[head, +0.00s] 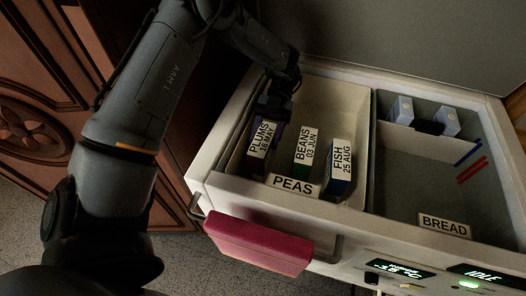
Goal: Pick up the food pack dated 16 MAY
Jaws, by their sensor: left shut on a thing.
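The food pack labelled PLUMS 16 MAY (262,142) stands at the left of the open drawer's left compartment. My left gripper (270,108) reaches down over its back end and is shut on it; its fingertips are partly hidden. The pack appears upright, and I cannot tell whether it is clear of the drawer floor. A pack labelled BEANS 03 JUN (305,146) and a pack labelled FISH 25 AUG (341,160) stand to its right. My right gripper is not in view.
Display panels (398,271) are at lower right. A wooden cabinet (40,130) stands left.

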